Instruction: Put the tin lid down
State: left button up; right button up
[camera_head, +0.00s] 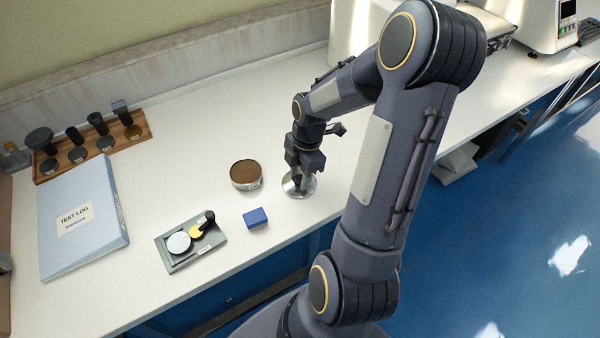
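The tin lid (290,188) is a round, shiny silver disc, lying level at or just above the white table, near its front edge. My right gripper (298,180) points down over it, with its fingers close together at the lid's middle; they appear shut on it. The fingers and wrist hide part of the lid. Whether the lid touches the table is hard to tell. The open round tin (245,176), with brown contents and a pale label, stands just left of the lid, apart from it. My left gripper is out of view.
A blue block (256,218) and a grey tray (182,262) with discs lie to the left. A blue test log binder (105,235) and a wooden rack (88,165) with dark pieces stand farther left. The table behind the tin is clear.

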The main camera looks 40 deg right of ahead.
notch_tip(320, 180, up, 12)
jog(key=d+p, duration=0.1)
jog(key=d, duration=0.1)
jog(key=s+a+r+m+t, duration=0.1)
jog(key=s+a+m, duration=0.2)
jog(key=a+m, duration=0.2)
jog(key=s+a+r+m+t+y, duration=0.1)
jog(key=s+a+r+m+t, duration=0.1)
jog(key=s+a+m, duration=0.2)
jog(key=s+a+r+m+t+y, duration=0.1)
jog(key=s+a+m, duration=0.3)
jog(key=a+m, duration=0.4)
jog(key=shift+a+r+t, duration=0.35)
jog(key=shift+a+t, duration=0.25)
